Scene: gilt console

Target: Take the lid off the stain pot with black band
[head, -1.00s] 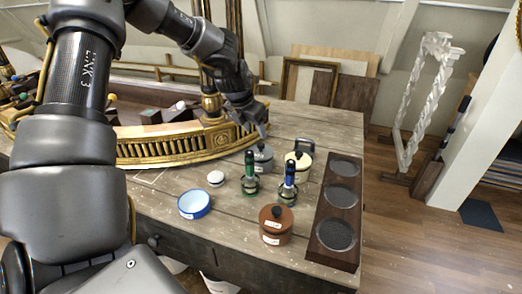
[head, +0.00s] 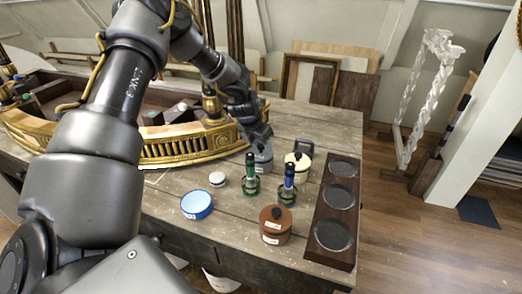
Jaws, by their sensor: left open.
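Three lidded stain pots stand on the wooden table: a grey pot (head: 264,163), a cream pot (head: 299,166) with a dark knob, and a brown pot (head: 275,228) with a dark knob and a white label. I cannot make out a black band on any of them at this size. My left gripper (head: 258,139) is open, pointing down right over the grey pot. It hides the grey pot's lid, and I cannot tell whether the fingers touch it. My right gripper is not in view.
Green (head: 251,180) and blue (head: 288,184) bottle-like tools stand in front of the grey and cream pots. A blue open bowl (head: 196,205), a small white round item (head: 217,179) and a dark board with round recesses (head: 323,209) lie nearby. The gilt console piece (head: 187,147) stands behind left.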

